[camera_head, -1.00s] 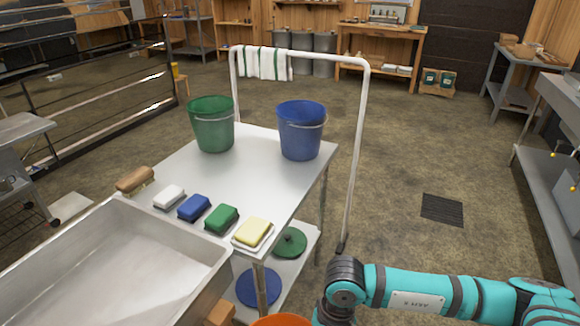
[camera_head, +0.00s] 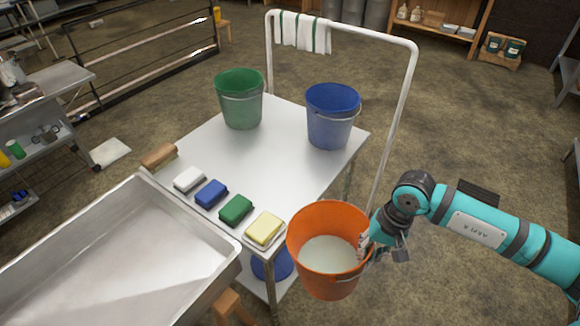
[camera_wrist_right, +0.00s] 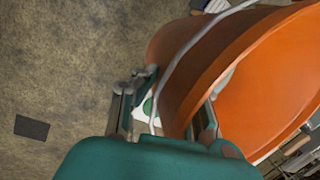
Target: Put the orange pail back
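The orange pail (camera_head: 327,218) hangs upright off the front right corner of the steel cart (camera_head: 262,165). Its inside looks pale and whitish toward the bottom; I cannot tell if that is liquid. My right gripper (camera_head: 376,243) is at the pail's right side, shut on its wall near the rim. In the right wrist view, the pail (camera_wrist_right: 255,75) fills the right side and its wall passes between the fingers (camera_wrist_right: 172,108), with the wire bail alongside. A green pail (camera_head: 240,100) and a blue pail (camera_head: 331,117) stand on the far part of the cart top. My left gripper is not in view.
A brush (camera_head: 159,155), a white sponge (camera_head: 188,179), a blue one (camera_head: 211,193), a green one (camera_head: 236,209) and a yellow one (camera_head: 265,228) line the cart's near edge. A steel pan (camera_head: 130,250) stands in front. A white rail (camera_head: 400,110) rises at the cart's right. The cart's middle is clear.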

